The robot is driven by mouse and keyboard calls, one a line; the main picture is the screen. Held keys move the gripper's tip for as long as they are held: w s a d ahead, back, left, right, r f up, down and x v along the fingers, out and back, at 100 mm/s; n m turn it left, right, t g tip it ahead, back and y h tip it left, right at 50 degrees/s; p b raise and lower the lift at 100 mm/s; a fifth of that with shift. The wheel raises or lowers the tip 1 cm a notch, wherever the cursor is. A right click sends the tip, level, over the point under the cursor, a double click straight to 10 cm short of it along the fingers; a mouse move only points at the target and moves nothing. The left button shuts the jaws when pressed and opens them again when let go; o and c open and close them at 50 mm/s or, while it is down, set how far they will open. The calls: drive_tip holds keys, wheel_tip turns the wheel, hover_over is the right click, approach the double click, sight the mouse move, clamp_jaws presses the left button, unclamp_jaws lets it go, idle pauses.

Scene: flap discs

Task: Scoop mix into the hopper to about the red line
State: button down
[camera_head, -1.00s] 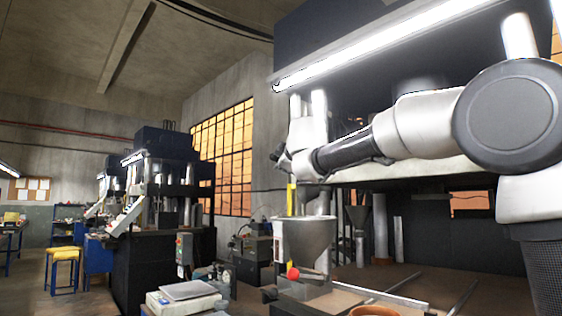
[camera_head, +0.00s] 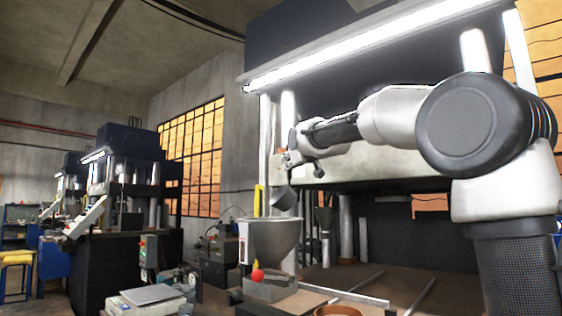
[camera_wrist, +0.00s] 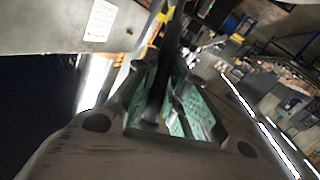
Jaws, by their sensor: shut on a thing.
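My gripper (camera_head: 300,158) is high above the bench and shut on the dark handle of a scoop. In the wrist view the handle (camera_wrist: 160,85) runs between green-padded fingers (camera_wrist: 178,112). The grey scoop cup (camera_head: 284,198) hangs tilted just above the hopper's rim, apart from it; its inside is hidden. The grey cone-shaped hopper (camera_head: 275,240) stands on a grey base with a red ball knob (camera_head: 257,275). Its inside, the level of mix and the red line cannot be seen from here. A brown-orange round container (camera_head: 338,311) is cut off at the bottom edge; its contents are hidden.
A scale with a flat plate (camera_head: 150,295) stands left of the hopper. A yellow upright strip (camera_head: 258,201) stands behind the hopper. A big press with a bright lamp (camera_head: 365,42) overhangs the arm. Metal rails (camera_head: 420,297) lie on the bench at right.

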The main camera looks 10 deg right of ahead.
drive_tip(key=d+f+m+t, duration=0.1)
drive_tip(key=d+f+m, duration=0.3)
drive_tip(key=d+m, duration=0.5)
drive_tip(key=shift+w+f+m+y, duration=0.3)
drive_tip(key=shift+w+m+y, duration=0.1)
drive_tip(key=shift+w, duration=0.05)
drive_tip(key=shift+d, duration=0.1)
idle(0.5)
